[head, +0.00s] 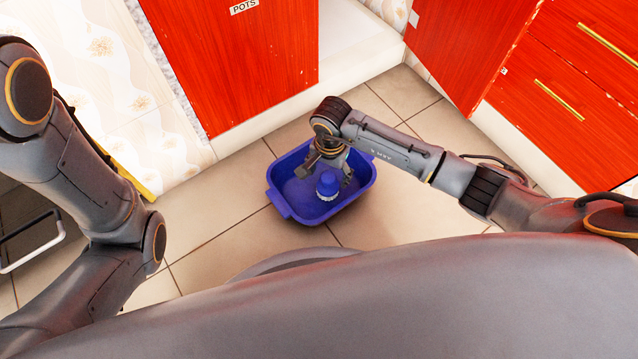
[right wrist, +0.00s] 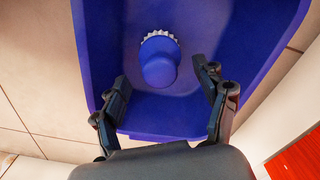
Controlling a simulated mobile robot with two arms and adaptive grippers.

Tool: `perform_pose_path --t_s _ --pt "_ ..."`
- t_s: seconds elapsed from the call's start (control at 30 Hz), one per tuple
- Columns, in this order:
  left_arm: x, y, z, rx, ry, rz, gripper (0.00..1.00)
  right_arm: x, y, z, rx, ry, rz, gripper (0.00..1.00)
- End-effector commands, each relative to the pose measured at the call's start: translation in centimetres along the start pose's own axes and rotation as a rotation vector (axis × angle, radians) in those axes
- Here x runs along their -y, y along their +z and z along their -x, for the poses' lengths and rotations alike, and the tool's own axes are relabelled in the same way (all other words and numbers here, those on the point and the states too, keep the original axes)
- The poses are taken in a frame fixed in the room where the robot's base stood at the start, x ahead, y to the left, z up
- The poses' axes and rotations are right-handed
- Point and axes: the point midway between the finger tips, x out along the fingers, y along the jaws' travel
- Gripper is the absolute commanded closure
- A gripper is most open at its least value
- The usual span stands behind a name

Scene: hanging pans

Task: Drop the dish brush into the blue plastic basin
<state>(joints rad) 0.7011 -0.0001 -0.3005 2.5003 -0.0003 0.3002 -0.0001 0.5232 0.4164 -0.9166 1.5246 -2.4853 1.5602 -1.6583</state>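The dish brush (head: 328,186) has a round blue knob and a ring of white bristles. It is inside the outline of the blue plastic basin (head: 279,192), which stands on the tiled floor. In the right wrist view the brush (right wrist: 158,66) shows against the blue inside of the basin (right wrist: 200,25). I cannot tell for sure whether it rests on the basin's bottom. My right gripper (right wrist: 160,72) is open, with a finger on each side of the brush and visible gaps between. In the head view my right gripper (head: 330,172) is over the basin. My left gripper is out of view.
Red cabinets (head: 240,60) with white bases stand behind the basin, one labelled POTS. A red drawer unit (head: 560,90) is at the right. A patterned light surface (head: 110,60) is at the left. Bare floor tiles (head: 215,225) surround the basin.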

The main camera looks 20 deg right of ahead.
Motion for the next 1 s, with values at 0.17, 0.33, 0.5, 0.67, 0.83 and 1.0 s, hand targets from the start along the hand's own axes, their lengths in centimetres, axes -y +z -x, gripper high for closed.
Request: perform_pose_path --t_s 0.17,0.33,0.5,0.67,0.83,1.0 --pt "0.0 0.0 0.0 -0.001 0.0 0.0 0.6 0.0 0.0 0.0 0.0 0.0 0.0 0.2" --pt "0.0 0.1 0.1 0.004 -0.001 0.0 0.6 0.0 0.0 0.1 -0.001 0.0 0.0 0.2" --pt "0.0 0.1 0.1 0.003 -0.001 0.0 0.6 0.1 -0.2 2.0 -0.003 -0.003 0.002 0.2" --pt "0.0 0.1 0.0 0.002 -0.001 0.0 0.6 0.1 -0.2 5.4 -0.004 -0.004 0.002 0.2" --pt "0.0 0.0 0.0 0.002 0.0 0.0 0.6 0.1 -0.1 8.9 -0.004 -0.003 0.001 0.2" --pt "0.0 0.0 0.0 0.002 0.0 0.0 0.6 0.0 -0.1 11.2 -0.001 -0.001 0.0 0.2"
